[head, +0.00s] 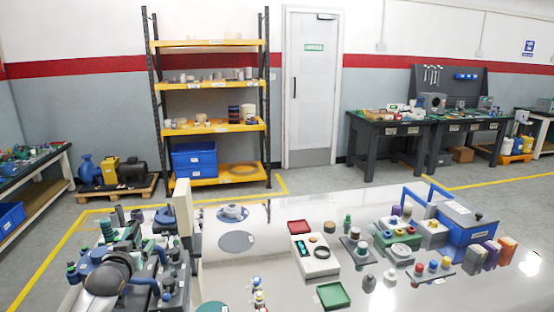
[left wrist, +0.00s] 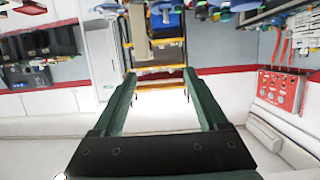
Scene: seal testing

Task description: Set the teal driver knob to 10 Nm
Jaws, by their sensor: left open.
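A small upright green-teal piece (head: 347,225) stands on the white table (head: 270,240), behind the white device. It may be the teal driver, but it is too small to make out a knob or any Nm scale. My left gripper (head: 122,233) is at the table's left side, far from that piece, and partly lost among dark and blue parts. In the left wrist view its two dark green fingers (left wrist: 158,98) are wide apart with nothing between them. That view looks out into the room, upside down, and does not show the driver. My right gripper is not in view.
A white device with a display (head: 316,256) stands mid-table, between a red tray (head: 299,227) and a green tray (head: 333,295). Knobbed fixtures and a blue box (head: 468,228) crowd the right.

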